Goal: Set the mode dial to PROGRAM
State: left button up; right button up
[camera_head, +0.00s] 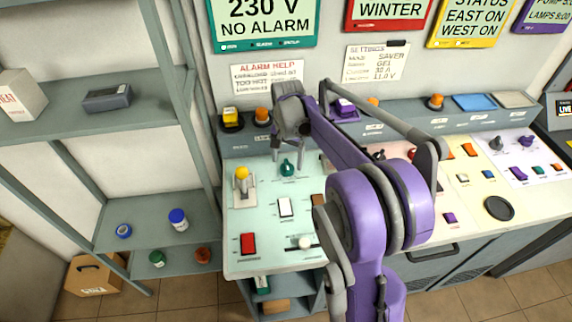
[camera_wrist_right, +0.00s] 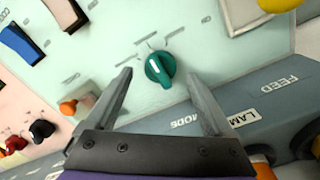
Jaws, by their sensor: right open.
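The mode dial is a green-teal knob (camera_head: 287,167) on the pale green panel, among the left group of controls. In the right wrist view the dial (camera_wrist_right: 160,70) shows a pale pointer line and small tick marks with lettering too small to read. My right gripper (camera_head: 290,143) is above the dial, pointing down. In the wrist view its two fingers (camera_wrist_right: 159,78) are spread, one on each side of the dial, with gaps and no visible contact. My left gripper is not in view.
A yellow-knobbed lever (camera_head: 241,175), a white rocker switch (camera_head: 285,207) and a red switch (camera_head: 248,243) are on the same panel. Shelves (camera_head: 115,115) are at left.

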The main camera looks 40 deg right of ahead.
jog(key=shift+f, duration=1.45)
jog(key=c, duration=1.4)
jog(key=shift+o, duration=0.2)
jog(key=shift+n, duration=0.3)
jog(key=n+b, duration=0.1)
jog(key=n, duration=0.7)
jog(key=shift+n, duration=0.3)
